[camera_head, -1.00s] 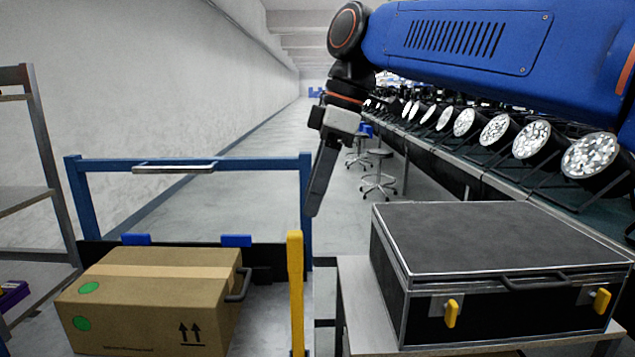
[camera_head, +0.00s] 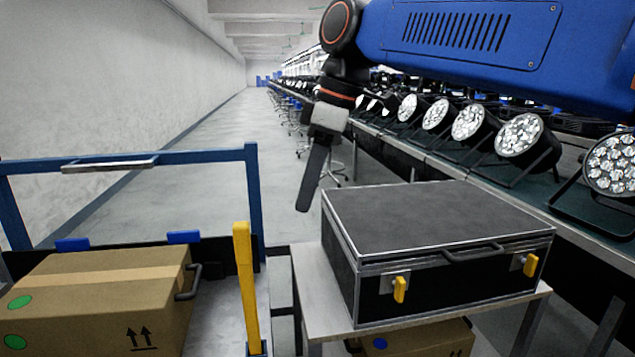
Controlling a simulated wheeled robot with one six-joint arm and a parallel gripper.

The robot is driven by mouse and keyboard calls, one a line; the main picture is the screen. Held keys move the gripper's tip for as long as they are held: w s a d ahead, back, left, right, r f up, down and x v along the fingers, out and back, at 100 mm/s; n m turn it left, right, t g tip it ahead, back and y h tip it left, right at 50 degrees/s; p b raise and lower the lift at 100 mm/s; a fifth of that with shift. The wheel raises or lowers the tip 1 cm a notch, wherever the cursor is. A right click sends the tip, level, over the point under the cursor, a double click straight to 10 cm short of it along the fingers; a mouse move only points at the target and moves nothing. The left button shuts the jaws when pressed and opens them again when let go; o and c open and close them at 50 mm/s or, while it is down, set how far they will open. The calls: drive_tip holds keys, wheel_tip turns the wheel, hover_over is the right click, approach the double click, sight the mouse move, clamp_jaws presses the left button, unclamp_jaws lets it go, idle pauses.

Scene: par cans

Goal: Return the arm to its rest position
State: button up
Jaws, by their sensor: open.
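My arm's blue link crosses the top right of the head view. My gripper (camera_head: 312,178) hangs from its end, fingers pointing down and slightly left, in front of the aisle. It is seen edge-on, so the gap between its fingers does not show. Nothing shows held in it. It is up and left of the black case (camera_head: 430,222), apart from it in the picture.
The closed black case with yellow latches stands on a table (camera_head: 315,285). A cardboard box (camera_head: 95,300) sits in a blue-framed cart (camera_head: 252,200) with a yellow post (camera_head: 246,285). Par cans (camera_head: 520,135) line the right bench.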

drive_tip(key=s+d+f+m+t, duration=0.15)
drive_tip(key=d+f+m, duration=0.4)
drive_tip(key=d, duration=0.65)
drive_tip(key=s+d+f+m+t+h, duration=0.1)
drive_tip(key=s+d+f+m, duration=0.5)
drive_tip(key=d+f, duration=0.4)
drive_tip(key=s+d+f+m+t+h, duration=0.2)
drive_tip(key=s+d+f+m, duration=0.3)
drive_tip(key=d+f, duration=0.6)
drive_tip(key=shift+s+f+m, duration=0.35)
drive_tip(key=shift+s+f, duration=0.6)
drive_tip(key=shift+s, duration=0.2)
